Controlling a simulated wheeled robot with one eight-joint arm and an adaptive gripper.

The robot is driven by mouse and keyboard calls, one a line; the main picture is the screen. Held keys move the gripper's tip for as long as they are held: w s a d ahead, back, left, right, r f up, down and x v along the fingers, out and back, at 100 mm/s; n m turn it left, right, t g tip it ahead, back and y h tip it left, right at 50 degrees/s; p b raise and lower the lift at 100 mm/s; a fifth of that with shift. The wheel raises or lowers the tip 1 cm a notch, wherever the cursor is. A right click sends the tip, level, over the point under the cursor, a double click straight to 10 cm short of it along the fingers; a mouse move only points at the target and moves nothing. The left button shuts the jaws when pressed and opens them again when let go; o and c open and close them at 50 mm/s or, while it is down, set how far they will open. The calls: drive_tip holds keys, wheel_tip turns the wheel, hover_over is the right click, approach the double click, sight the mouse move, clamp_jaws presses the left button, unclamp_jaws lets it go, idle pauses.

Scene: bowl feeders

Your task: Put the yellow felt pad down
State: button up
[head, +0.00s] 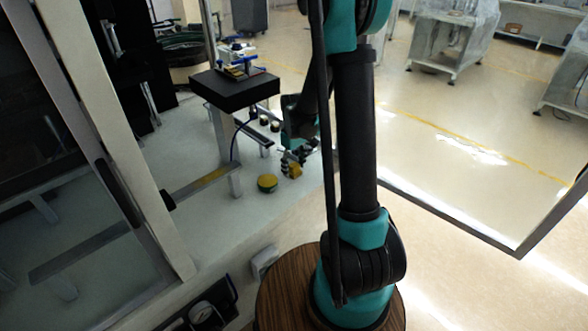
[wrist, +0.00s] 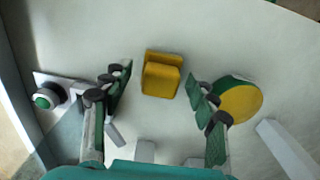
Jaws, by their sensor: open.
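The yellow felt pad (wrist: 161,75) appears in the wrist view as a small squarish yellow piece on the pale surface. It lies between the fingertips of my gripper (wrist: 159,88), with a visible gap on each side. The fingers are spread and hold nothing. In the head view the yellow pad (head: 295,171) shows just below my gripper (head: 291,160), which is low over the pale bench. The pad's underside is hidden.
A round green piece with a yellow top (wrist: 240,102) stands close beside the right finger; it also shows in the head view (head: 267,183). A green button (wrist: 46,99) is at the left. A black platform (head: 235,90) stands behind. The pale surface beyond the pad is clear.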

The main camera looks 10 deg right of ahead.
sight(294, 165)
wheel_tip(294, 165, up, 11)
drive_tip(key=s+d+f+m+t, duration=0.2)
drive_tip(key=s+m, duration=0.1)
drive_tip(key=s, duration=0.7)
drive_tip(key=s+d+f+m+t, duration=0.2)
drive_tip(key=s+m, duration=0.1)
drive_tip(key=s, duration=0.8)
drive_tip(key=shift+f+m, duration=0.2)
drive_tip(key=shift+m, duration=0.2)
